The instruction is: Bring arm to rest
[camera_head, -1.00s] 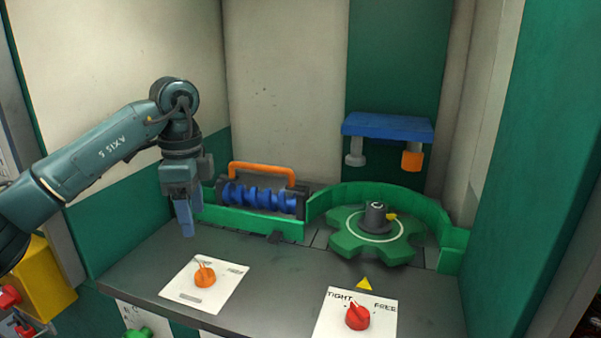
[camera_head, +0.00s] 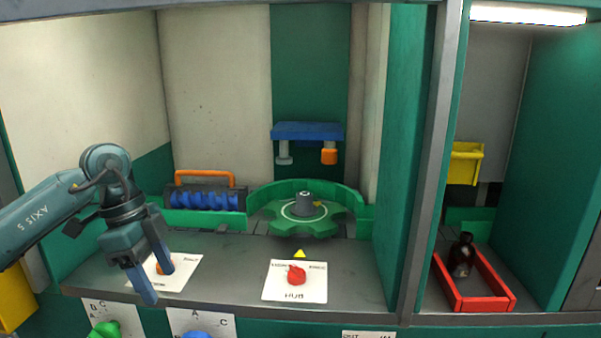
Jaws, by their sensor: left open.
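My left gripper (camera_head: 160,283) is open and empty, with its fingers pointing down. My left arm comes in from the left edge. A dark amber bottle (camera_head: 462,256) stands in a red tray (camera_head: 484,304) in the right bay, far from the gripper. My right gripper is not in view.
A green star wheel (camera_head: 304,217) sits behind a red knob (camera_head: 296,275). A blue screw feeder (camera_head: 205,200) with an orange handle stands at the back left. A divider wall (camera_head: 427,170) separates the bays. Green (camera_head: 104,329) and blue (camera_head: 196,334) knobs are below.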

